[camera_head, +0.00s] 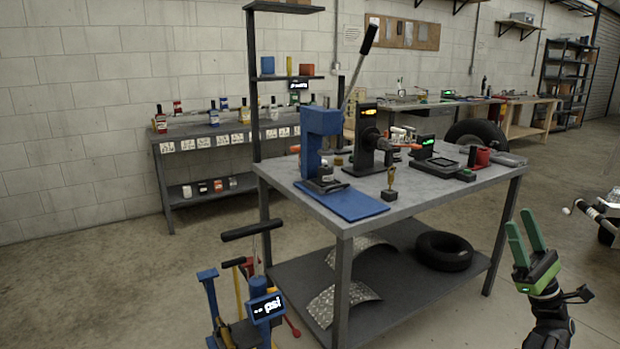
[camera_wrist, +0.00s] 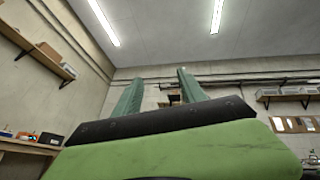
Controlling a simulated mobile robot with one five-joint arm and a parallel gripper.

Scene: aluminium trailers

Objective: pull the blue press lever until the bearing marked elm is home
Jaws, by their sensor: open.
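The blue press (camera_head: 311,145) stands on the left part of the grey workbench, on a blue base plate (camera_head: 352,205). Its lever (camera_head: 352,82) is a slim grey rod that slants up and right to a black grip (camera_head: 369,38). A small dark part with a pale label (camera_head: 326,176) sits under the press head. I cannot read its marking or tell how far a bearing is seated. My green gripper (camera_head: 521,221) is open and empty, right of the bench and far from the lever. In the wrist view my gripper (camera_wrist: 159,78) points toward the ceiling and wall.
The grey workbench (camera_head: 417,205) also holds a black stand with an orange display (camera_head: 366,130) and a flat black tray (camera_head: 438,167). A tyre (camera_head: 444,251) lies on its lower shelf.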

